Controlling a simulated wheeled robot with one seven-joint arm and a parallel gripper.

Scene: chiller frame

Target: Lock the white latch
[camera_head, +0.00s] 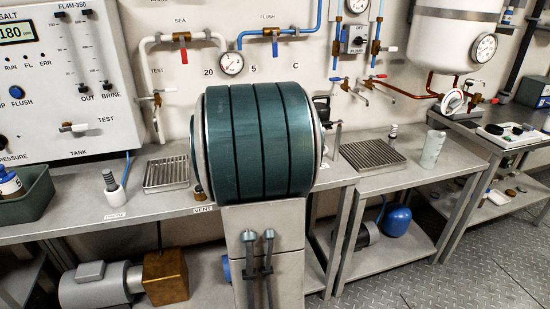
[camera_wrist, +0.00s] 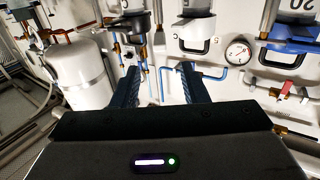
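I cannot tell for certain which part is the white latch. In the head view, white levers show on the TEST fitting (camera_head: 75,127) of the left panel and on a wall valve (camera_head: 389,49). In the head view I cannot make out my fingertips; a large teal rounded part, apparently mine, hides the middle of the wall and bench.
A steel bench (camera_head: 95,215) runs along the wall with drip grates (camera_head: 372,156) on it. A white tank (camera_head: 440,45) hangs at the right, with copper pipes below. A pressure gauge (camera_head: 231,63) sits on the wall. A grey bottle (camera_head: 432,149) stands on the bench. The floor at the right is clear.

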